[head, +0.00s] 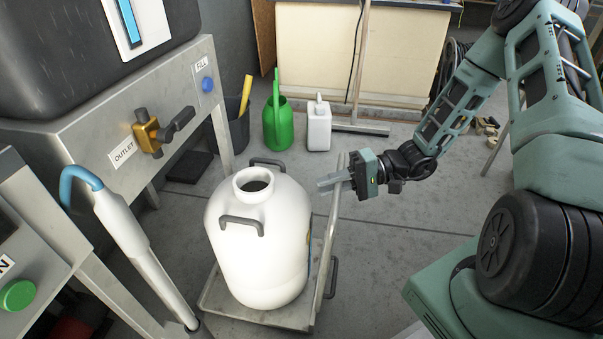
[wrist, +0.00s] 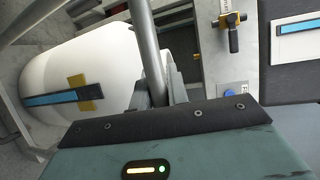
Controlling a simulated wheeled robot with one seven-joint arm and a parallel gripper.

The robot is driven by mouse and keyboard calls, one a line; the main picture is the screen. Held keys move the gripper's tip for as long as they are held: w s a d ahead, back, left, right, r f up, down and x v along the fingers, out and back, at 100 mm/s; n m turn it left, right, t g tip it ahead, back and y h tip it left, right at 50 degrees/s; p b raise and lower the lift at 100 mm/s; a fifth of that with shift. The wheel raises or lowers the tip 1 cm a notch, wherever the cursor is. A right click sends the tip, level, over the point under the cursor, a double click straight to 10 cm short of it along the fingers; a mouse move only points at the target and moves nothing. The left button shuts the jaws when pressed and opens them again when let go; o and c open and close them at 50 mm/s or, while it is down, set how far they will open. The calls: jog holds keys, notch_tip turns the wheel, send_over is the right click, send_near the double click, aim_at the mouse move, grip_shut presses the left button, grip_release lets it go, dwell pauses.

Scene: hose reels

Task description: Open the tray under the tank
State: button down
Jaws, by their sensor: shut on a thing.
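A white tank (head: 258,235) with two dark handles and an open neck stands upright on a low metal tray (head: 252,315). A grey metal bar (head: 329,235) rises at the tray's right side, with a dark grip (head: 333,277) low on it. My gripper (head: 334,183) is shut on the upper part of this bar. In the wrist view the bar (wrist: 147,50) runs between the fingers, and the white tank (wrist: 95,60) lies to the left. A dark tank (head: 80,50) sits on a metal stand at the upper left; no separate tray shows clearly beneath it.
The stand (head: 90,135) carries a yellow outlet valve (head: 147,132) and a blue fill button (head: 207,84). A nozzle (head: 130,240) hangs at left. A green can (head: 278,125) and white jug (head: 319,127) stand behind.

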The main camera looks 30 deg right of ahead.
jog(key=shift+s+d+p, duration=0.2)
jog(key=shift+s+d, duration=0.4)
jog(key=shift+d, duration=0.2)
jog(key=shift+s+d+p, duration=0.2)
jog(key=shift+s+d, duration=0.35)
jog(key=shift+d, duration=0.2)
jog(key=c, duration=1.4)
grip_release()
jog(key=shift+o, duration=0.2)
jog(key=p+v, duration=0.4)
jog(key=v, duration=1.3)
jog(key=shift+d+p, duration=0.25)
jog(key=shift+p, duration=0.1)
